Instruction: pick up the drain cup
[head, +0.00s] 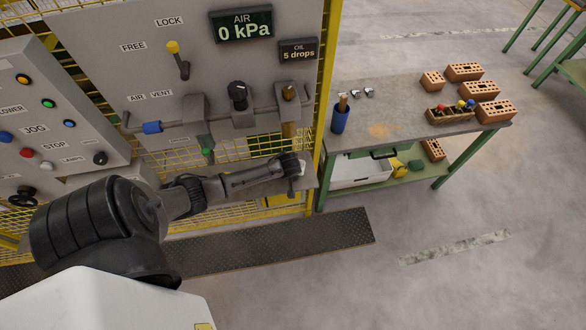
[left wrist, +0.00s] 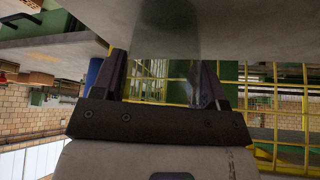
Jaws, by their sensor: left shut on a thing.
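My left arm reaches across the head view, and its gripper (head: 294,166) is beside the right edge of the grey panel, below the oil unit. In the left wrist view the two dark fingers of the left gripper (left wrist: 163,62) stand on either side of a translucent grey-green cup (left wrist: 168,35), which I take to be the drain cup. The fingers are shut on it. In the head view the cup is mostly hidden by the gripper, so I cannot tell whether it is clear of the shelf. My right gripper is not in view.
The grey panel (head: 100,60) holds levers, a knob and displays reading 0 kPa and 5 drops. A yellow mesh fence stands around it. A workbench (head: 390,110) with bricks (head: 465,72) and a blue holder (head: 340,118) is to the right. The floor (head: 450,210) in front is open.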

